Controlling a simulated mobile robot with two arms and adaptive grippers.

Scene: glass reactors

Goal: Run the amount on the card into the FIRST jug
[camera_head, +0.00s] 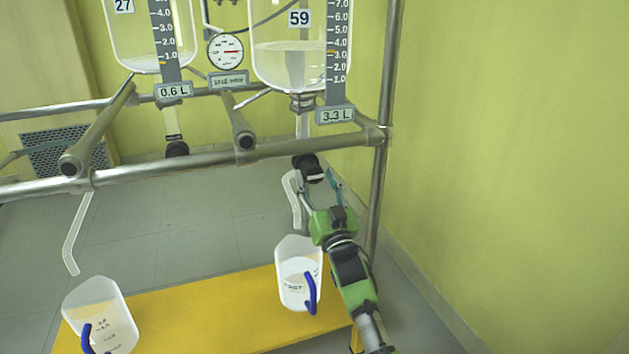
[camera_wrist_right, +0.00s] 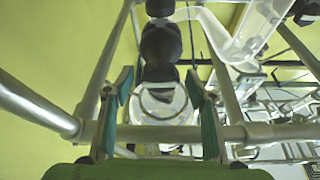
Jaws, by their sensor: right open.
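Glass vessel 59 (camera_head: 290,68) holds clear liquid; its display (camera_head: 335,115) reads 3.3 L. Below it is a black valve knob (camera_head: 308,166), with a pale outlet spout (camera_head: 292,200) beside it. My right gripper (camera_head: 319,181) is open, with its fingers pointing up at the knob. In the right wrist view the black knob (camera_wrist_right: 161,42) lies between and beyond the fingertips (camera_wrist_right: 158,80); contact cannot be told. A white jug (camera_head: 298,255) with a blue handle stands below; its small label seems to read FIRST. No card is recognisable. My left gripper is not in view.
Vessel 27 (camera_head: 150,45), display (camera_head: 174,91) 0.6 L, has its own black knob (camera_head: 177,149). Another jug (camera_head: 88,298) stands at the left on the yellow platform (camera_head: 205,310). A gauge (camera_head: 225,51) hangs between the vessels.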

